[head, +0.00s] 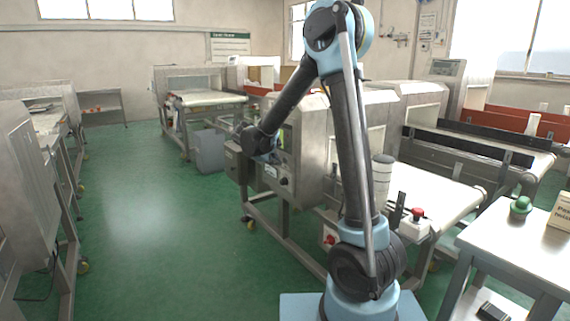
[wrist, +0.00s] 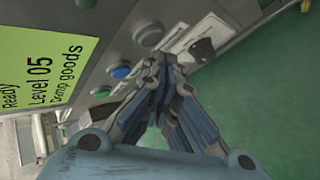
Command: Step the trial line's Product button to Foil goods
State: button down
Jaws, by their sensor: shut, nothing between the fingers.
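The display (wrist: 42,62) fills the upper left of the wrist view, turned sideways. It reads "Ready", "Level 05" and what looks like "Damp goods". Beside it on the grey panel are a green button (wrist: 101,91), a blue button (wrist: 120,71) and a larger grey button (wrist: 148,34). No label shows which is the Product button. My gripper (wrist: 160,66) is shut and empty, its fingertips over the panel's edge close to the blue and grey buttons; touching cannot be told. In the head view my gripper (head: 268,157) is at the front of the steel detector cabinet (head: 308,135).
A black knob (wrist: 202,49) is on the panel beyond my fingertips. A red stop button (head: 417,212) is by the conveyor belt (head: 432,190). Green floor (head: 150,210) is clear at left.

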jog(key=shift+w+d+r, duration=0.1)
jog(key=shift+w+d, duration=0.2)
jog(key=shift+d, duration=0.35)
dwell(0.8)
jog(key=shift+a, duration=0.1)
jog(key=shift+s+a, duration=0.45)
jog(key=shift+a, duration=0.1)
jog(key=shift+a, duration=0.1)
dwell(0.4)
jog(key=s+a, duration=0.1)
jog(key=a, duration=0.1)
jog(key=s+a, duration=0.1)
jog(key=a, duration=0.1)
jog(key=shift+s, duration=0.4)
dwell(0.4)
